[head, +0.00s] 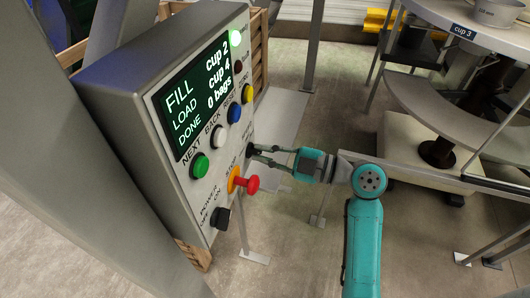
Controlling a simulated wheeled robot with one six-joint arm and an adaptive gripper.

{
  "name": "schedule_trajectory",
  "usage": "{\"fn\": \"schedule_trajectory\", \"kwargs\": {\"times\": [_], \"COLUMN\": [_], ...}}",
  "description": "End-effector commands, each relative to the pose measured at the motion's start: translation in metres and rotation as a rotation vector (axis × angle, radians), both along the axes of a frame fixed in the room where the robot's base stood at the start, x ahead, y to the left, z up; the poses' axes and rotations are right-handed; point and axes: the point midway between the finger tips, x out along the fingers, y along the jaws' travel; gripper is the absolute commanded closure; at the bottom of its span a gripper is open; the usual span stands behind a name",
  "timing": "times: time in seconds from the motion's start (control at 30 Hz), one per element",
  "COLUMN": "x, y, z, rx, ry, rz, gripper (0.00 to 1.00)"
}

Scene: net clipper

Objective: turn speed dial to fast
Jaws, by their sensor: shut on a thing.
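The control box (150,110) stands at the left with its panel facing right. A dark dial (250,151) sits at the panel's right edge, below the blue and yellow buttons; I take it to be the speed dial. Its small label is too foreshortened to read, and its pointer direction cannot be told. My gripper (256,154) reaches in from the right, with its fingertips closed around the dial. The fingers hide part of it.
A red mushroom stop button (251,184) sticks out just below my fingers. A black power knob (221,218) and a green button (200,165) are lower left. The lit screen (200,100) is above. A round table (490,35) with cups stands at the upper right.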

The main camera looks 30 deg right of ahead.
Motion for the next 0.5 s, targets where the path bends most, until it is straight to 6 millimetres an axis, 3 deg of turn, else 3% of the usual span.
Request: {"fn": "schedule_trajectory", "kwargs": {"times": [0.5], "x": [-0.0001], "y": [0.0001], "z": [-0.0002], "rx": [0.153], "ry": [0.154], "rz": [0.001], "gripper": [1.0]}}
